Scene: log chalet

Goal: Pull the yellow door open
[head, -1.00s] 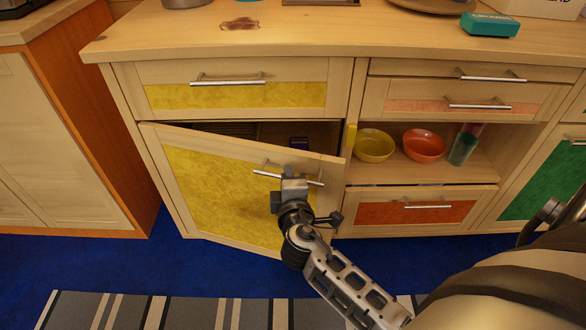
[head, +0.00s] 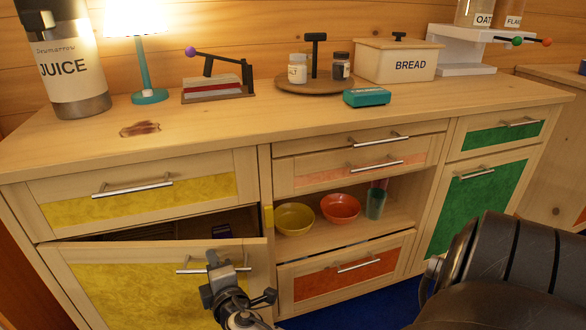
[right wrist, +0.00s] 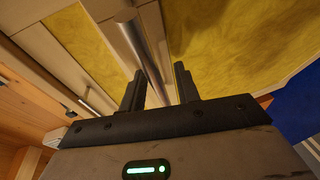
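The yellow door (head: 140,290) is the lower left cabinet door. It stands ajar, with a dark gap along its top, and its lower part is cut off by the frame. Its metal bar handle (head: 190,269) is near its upper right corner. My right gripper (head: 218,262) is at this handle. In the right wrist view the yellow door (right wrist: 220,40) fills the top, and the handle bar (right wrist: 140,50) runs between the two spread fingers of my right gripper (right wrist: 158,88), nearer the left finger. A gap shows beside the bar. My left gripper is not in view.
A yellow drawer (head: 150,200) sits above the door. Right of it an open shelf holds a yellow bowl (head: 294,219), an orange bowl (head: 340,207) and a green cup (head: 376,203). The countertop (head: 230,120) carries a lamp, a juice container and a bread box.

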